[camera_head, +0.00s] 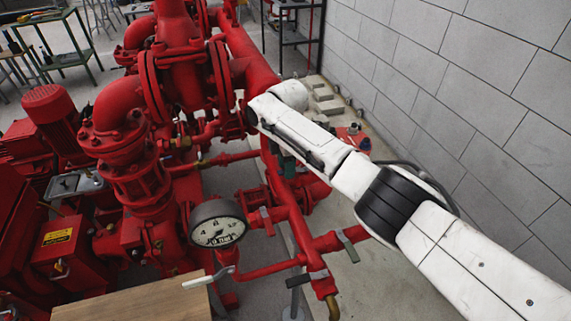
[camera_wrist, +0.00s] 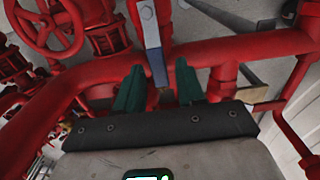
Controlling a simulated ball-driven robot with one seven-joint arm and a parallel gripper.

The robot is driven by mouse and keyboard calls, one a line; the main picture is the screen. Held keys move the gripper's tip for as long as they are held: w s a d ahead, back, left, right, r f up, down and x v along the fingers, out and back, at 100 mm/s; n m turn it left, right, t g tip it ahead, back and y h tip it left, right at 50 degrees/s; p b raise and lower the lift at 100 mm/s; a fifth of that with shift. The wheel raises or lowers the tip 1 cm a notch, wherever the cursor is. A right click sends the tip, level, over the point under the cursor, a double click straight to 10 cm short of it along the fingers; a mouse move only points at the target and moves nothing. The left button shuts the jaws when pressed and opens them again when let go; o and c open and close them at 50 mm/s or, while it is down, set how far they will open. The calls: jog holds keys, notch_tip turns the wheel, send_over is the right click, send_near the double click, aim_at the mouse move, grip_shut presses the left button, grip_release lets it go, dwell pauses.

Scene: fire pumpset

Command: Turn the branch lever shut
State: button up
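In the wrist view, a flat blue-grey lever (camera_wrist: 152,42) runs down from the top edge, in front of a red pipe, to between my gripper's fingers. My gripper (camera_wrist: 158,78) has two green fingers standing apart, one on each side of the lever's lower part. I see gaps beside the lever, and cannot tell whether either finger touches it. In the head view, my white arm hides most of the gripper, and the lever between the fingers cannot be made out. Other levers on the red branch pipes show there, one grey (camera_head: 346,245) and one dark (camera_head: 318,275).
Large red pump pipes (camera_head: 130,110) fill the left. A grey block wall (camera_head: 460,90) bounds the right. A red handwheel (camera_wrist: 46,25) is at the wrist view's upper left.

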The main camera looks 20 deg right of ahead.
grip_shut()
dwell(0.3)
jog(key=shift+s, duration=0.1)
